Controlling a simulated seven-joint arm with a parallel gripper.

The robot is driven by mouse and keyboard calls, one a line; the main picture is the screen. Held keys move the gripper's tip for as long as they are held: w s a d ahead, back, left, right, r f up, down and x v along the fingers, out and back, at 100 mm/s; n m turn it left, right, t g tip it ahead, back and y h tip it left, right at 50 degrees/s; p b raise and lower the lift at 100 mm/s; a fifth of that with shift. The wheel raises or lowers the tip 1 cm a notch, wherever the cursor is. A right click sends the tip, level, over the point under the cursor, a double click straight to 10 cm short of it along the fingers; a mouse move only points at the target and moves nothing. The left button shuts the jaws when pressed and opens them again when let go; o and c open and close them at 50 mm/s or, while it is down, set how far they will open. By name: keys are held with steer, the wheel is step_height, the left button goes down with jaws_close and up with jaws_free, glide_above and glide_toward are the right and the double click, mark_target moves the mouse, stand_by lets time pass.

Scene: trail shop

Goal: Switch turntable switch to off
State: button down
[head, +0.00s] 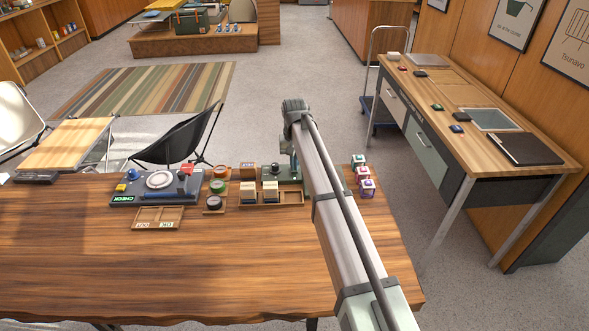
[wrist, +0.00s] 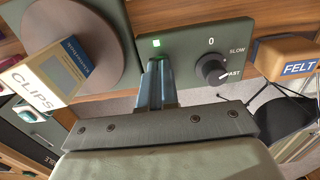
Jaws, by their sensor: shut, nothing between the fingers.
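In the wrist view the turntable switch is a dark round knob (wrist: 211,69) on a dark green panel (wrist: 190,45). The panel is marked 0, SLOW and FAST, and the knob's white mark appears to point toward FAST. A small green light (wrist: 156,43) is lit on the panel. The round turntable platter (wrist: 75,40) is to the left, with a CLIPS box (wrist: 45,75) on it. My gripper (wrist: 158,68) is shut and empty, its tips over the panel left of the knob; I cannot tell if they touch it. In the head view my arm largely hides the turntable.
A FELT box (wrist: 290,57) is close to the knob's right. On the wooden table (head: 150,260) stand a console (head: 155,185), a tray with boxes (head: 270,197) and several small cubes (head: 367,187). The table's front is clear.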

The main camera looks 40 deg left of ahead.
steer(key=shift+f, duration=0.5)
stand_by(0.3)
steer(key=shift+r, duration=0.1)
steer(key=shift+r, duration=3.45)
